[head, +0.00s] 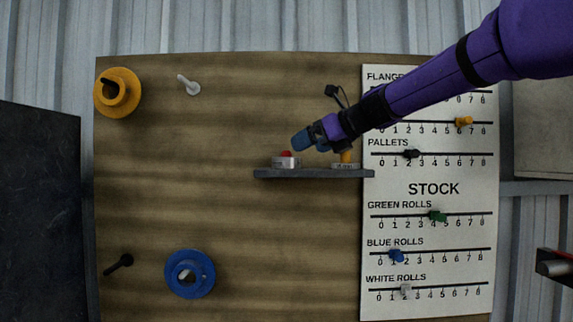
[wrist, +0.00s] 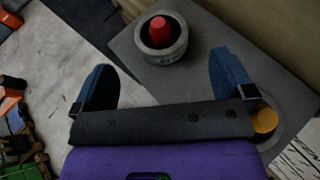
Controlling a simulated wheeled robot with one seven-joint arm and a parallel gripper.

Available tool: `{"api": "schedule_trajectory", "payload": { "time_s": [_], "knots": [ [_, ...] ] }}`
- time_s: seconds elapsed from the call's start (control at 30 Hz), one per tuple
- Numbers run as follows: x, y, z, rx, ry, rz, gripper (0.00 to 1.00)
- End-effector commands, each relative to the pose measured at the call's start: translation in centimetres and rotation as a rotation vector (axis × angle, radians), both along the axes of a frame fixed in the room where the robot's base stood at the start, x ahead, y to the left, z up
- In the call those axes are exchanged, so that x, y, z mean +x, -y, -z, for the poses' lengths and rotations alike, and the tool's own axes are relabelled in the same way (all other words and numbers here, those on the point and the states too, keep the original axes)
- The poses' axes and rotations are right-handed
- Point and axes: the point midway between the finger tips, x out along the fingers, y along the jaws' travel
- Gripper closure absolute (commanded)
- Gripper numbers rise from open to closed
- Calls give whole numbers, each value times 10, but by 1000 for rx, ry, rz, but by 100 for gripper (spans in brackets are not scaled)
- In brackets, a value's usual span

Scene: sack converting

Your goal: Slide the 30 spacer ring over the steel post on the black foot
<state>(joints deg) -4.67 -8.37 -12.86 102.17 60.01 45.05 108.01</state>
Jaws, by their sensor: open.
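My gripper (head: 310,138) is open above a grey shelf on the board. In the wrist view its two blue fingers (wrist: 165,80) are spread apart with nothing between them. A grey ring-shaped base with a red knob (head: 285,161) stands on the shelf, just below my gripper; it also shows beyond the fingertips in the wrist view (wrist: 162,38). A second low grey base with a yellow knob (head: 346,162) stands to the right, partly hidden by my gripper. I cannot make out a 30 marking, nor a steel post on a black foot.
The grey shelf (head: 313,174) juts from the wooden board (head: 230,120). A yellow flanged spool (head: 104,92), a pale peg (head: 189,85), a black peg (head: 119,264) and a blue flanged spool (head: 175,285) are on its left. A white slider chart (head: 430,170) is at right.

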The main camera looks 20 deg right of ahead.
Motion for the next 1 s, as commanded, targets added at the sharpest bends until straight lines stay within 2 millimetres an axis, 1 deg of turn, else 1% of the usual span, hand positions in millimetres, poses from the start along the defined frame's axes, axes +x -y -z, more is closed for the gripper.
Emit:
{"api": "schedule_trajectory", "payload": {
  "time_s": [0.03,0.1,0.37,0.67,0.9,0.93,0.97,1.0],
  "knots": [
    [7,-4,3,0,-1,-1,0],
    [14,-9,7,-2,-1,-1,0],
    [26,-18,14,-2,0,-2,0],
    [56,-38,30,-2,0,-1,0],
    [58,-40,31,-3,2,0,0],
    [58,-40,31,-3,2,0,2],
    [58,-40,31,-3,2,0,9],
    [58,-40,31,-3,2,0,18]
  ]
}}
